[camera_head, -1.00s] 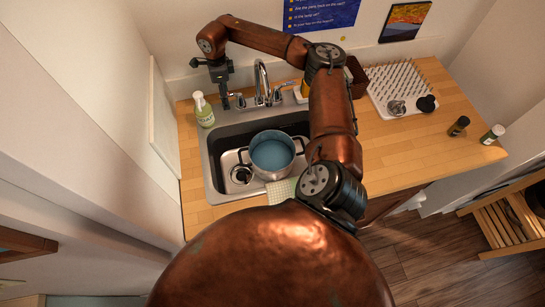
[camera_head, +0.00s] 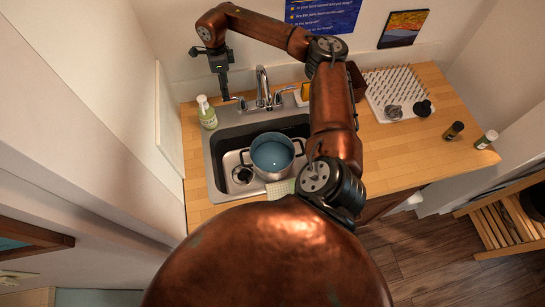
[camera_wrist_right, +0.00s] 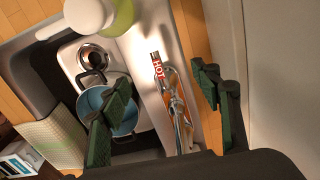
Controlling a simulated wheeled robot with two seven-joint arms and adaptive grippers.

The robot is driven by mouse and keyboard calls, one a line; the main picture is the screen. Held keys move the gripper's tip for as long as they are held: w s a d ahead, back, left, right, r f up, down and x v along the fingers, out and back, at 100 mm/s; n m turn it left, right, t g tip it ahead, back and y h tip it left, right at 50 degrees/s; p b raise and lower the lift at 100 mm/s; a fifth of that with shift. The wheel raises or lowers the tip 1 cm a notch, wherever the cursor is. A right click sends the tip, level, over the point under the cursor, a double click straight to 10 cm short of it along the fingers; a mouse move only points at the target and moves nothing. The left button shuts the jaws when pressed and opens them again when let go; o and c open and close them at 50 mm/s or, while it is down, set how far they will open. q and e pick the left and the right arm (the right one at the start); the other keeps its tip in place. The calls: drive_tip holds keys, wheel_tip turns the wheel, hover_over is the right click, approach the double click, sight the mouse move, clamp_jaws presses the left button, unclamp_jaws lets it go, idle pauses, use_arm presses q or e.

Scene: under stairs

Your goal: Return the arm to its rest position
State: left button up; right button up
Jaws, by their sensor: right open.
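My right arm (camera_head: 333,110), copper-coloured with black joints, reaches over the counter and bends left behind the sink. Its gripper (camera_head: 225,90) points down near the left of the faucet, above the back rim of the sink. In the right wrist view the gripper (camera_wrist_right: 160,110) has its two green-padded fingers wide apart, with nothing held between them. The faucet (camera_wrist_right: 178,108) and a red HOT label show between the fingers. My left gripper is in neither view.
A blue-lined pot (camera_head: 272,155) stands in the sink (camera_head: 217,172). A soap bottle (camera_head: 207,114) is at the sink's left back corner. The wall is close behind the arm.

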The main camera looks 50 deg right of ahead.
drive_tip(key=shift+f, duration=0.1)
wheel_tip(320, 180, down, 8)
drive_tip(key=b, duration=0.5)
drive_tip(key=shift+r, duration=0.2)
drive_tip(key=shift+s+a+r+n, duration=0.1)
drive_tip(key=shift+s+r+n, duration=0.1)
drive_tip(key=shift+n, duration=0.3)
drive_tip(key=shift+s+a+r+n, duration=0.1)
drive_tip(key=shift+s+a+n, duration=0.2)
drive_tip(key=shift+n, duration=0.5)
drive_tip(key=shift+s+a+r+n, duration=0.15)
drive_tip(key=shift+s+n, duration=0.2)
drive_tip(key=shift+n, duration=0.45)
